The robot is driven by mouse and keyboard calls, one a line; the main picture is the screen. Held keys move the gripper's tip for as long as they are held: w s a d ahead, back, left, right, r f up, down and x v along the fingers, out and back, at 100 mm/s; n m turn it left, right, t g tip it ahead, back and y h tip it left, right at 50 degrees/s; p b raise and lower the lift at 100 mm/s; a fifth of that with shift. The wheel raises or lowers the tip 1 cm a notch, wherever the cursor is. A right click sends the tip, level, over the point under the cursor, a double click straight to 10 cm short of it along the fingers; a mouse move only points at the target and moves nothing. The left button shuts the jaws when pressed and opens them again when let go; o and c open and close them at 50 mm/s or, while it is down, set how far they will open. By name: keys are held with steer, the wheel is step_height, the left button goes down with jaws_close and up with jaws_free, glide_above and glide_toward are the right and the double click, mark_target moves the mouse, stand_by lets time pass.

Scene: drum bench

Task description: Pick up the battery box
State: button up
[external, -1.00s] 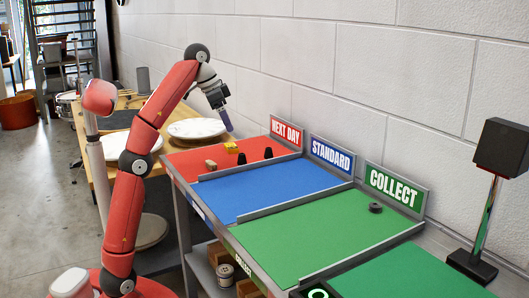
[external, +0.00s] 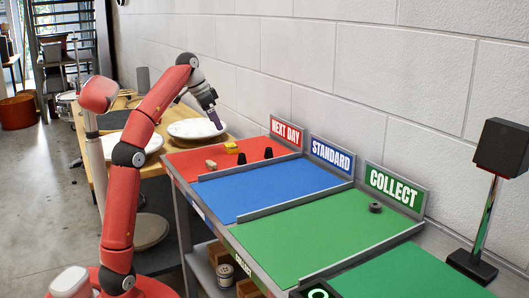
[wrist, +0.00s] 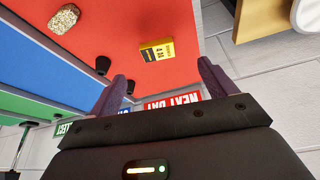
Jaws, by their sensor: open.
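The battery box (wrist: 157,50), yellow with a black part and small print, lies on the red NEXT DAY section (external: 190,169). In the external view the box (external: 231,147) is near the back left of that section. My gripper (external: 215,120) is above and to the left of the box in the external view, fingers pointing down. In the wrist view my gripper (wrist: 162,72) is open and empty, its two purple fingers apart. The box appears beyond the fingertips, between their lines, and apart from them.
A speckled tan piece (wrist: 63,18) and two small black pieces (wrist: 103,65) (wrist: 130,87) share the red section. The NEXT DAY sign (external: 286,132) stands behind. Blue (external: 260,190) and green sections lie to the right. White drum heads (external: 197,129) are on the left.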

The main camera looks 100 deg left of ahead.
mark_target(228, 146)
steer(key=shift+f, duration=1.3)
steer(key=x, duration=0.3)
steer(key=w+b+x, duration=0.1)
steer(key=x, duration=0.3)
steer(key=shift+w+a, duration=0.1)
steer(key=c, duration=1.1)
